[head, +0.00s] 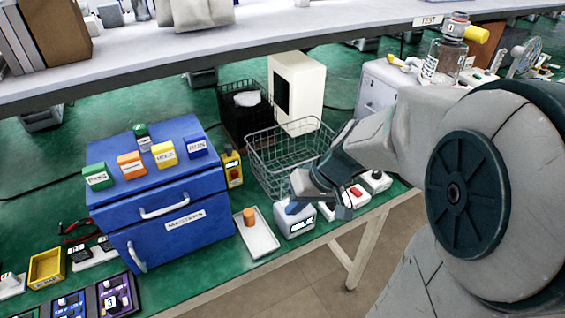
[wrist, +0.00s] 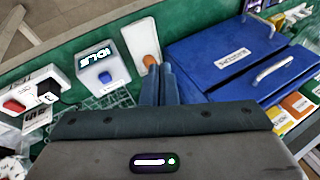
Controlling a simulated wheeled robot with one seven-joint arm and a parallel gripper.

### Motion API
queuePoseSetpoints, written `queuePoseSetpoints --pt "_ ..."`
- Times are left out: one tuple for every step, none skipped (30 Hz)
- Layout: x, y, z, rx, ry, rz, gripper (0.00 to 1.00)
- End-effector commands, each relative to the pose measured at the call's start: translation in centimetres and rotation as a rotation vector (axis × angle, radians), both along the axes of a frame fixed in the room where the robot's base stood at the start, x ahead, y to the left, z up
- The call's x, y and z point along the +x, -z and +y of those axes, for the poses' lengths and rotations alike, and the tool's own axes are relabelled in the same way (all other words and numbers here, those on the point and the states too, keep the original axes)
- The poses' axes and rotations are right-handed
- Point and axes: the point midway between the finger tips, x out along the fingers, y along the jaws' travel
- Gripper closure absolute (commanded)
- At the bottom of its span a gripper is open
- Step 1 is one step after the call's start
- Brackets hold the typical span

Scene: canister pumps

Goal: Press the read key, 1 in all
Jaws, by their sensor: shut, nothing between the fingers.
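A small pale meter box (head: 296,222) with a lit display reading "IDLE" stands near the front edge of the green bench. In the wrist view the same box (wrist: 85,75) shows one blue key (wrist: 104,76) below its display. I cannot read a label on that key. My gripper (wrist: 160,70) is shut and empty. Its fingertips appear beside the box, on the side towards the white tray, apart from the blue key in the wrist view. In the head view my gripper (head: 297,200) hangs over the box and hides part of its top.
A white tray (head: 262,242) with an orange cylinder (head: 249,217) lies next to the box. A blue case (head: 190,228) stands beyond it. A wire basket (head: 270,160) is behind. A box with a red button (head: 355,193) stands on the other side.

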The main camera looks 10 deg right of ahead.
Motion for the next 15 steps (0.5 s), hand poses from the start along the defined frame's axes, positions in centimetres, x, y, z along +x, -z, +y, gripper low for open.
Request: queuePoseSetpoints --pt "1.5 -0.2 -0.2 0.046 0.002 -0.011 1.0" --pt "2.4 -0.1 -0.3 0.071 0.0 -0.029 1.0" --pt "3.7 0.1 -0.6 0.101 0.002 -0.056 1.0" --pt "4.6 0.3 -0.8 0.121 0.004 -0.076 1.0" --pt "5.4 0.5 -1.1 0.138 0.006 -0.097 1.0" --pt "6.5 0.8 -1.5 0.155 0.013 -0.125 1.0" --pt "7.3 1.0 -1.9 0.164 0.017 -0.146 1.0" --pt "7.9 1.2 -2.3 0.173 0.022 -0.164 1.0" --pt "8.8 1.5 -2.7 0.179 0.031 -0.189 1.0" --pt "9.3 1.7 -3.1 0.183 0.035 -0.206 1.0" --pt "9.8 1.9 -3.4 0.185 0.04 -0.221 1.0" --pt "10.3 2.2 -3.8 0.186 0.046 -0.237 1.0" --pt "10.6 2.3 -4.0 0.187 0.049 -0.249 1.0" --pt "10.9 2.5 -4.2 0.186 0.051 -0.257 1.0" --pt "11.2 2.6 -4.4 0.186 0.055 -0.267 1.0"
